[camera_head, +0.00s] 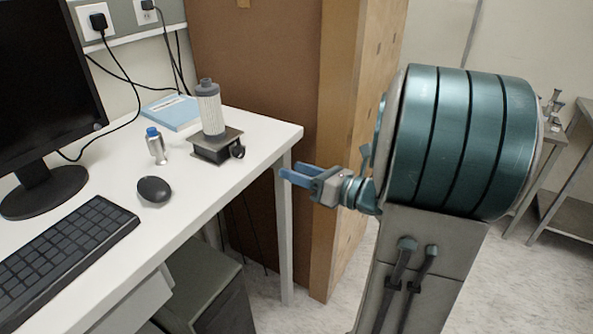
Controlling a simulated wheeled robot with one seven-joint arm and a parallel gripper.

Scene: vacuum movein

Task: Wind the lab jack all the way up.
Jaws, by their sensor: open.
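The lab jack (217,146) is a low dark box with a flat plate on top, near the right corner of the white desk. It looks lowered. A round black knob (238,152) sticks out of its right side. A pale ribbed cylinder with a grey cap (209,110) stands upright on its plate. My gripper (284,172) has blue fingers and is open and empty. It is to the right of and a little below the knob in the picture, near the desk's right corner, apart from the jack.
On the white desk (110,182) are a small bottle with a blue cap (156,145), a mouse (154,189), a keyboard (65,248), a monitor (40,95) and a blue booklet (172,112). A brown cabinet (255,60) stands behind the desk corner.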

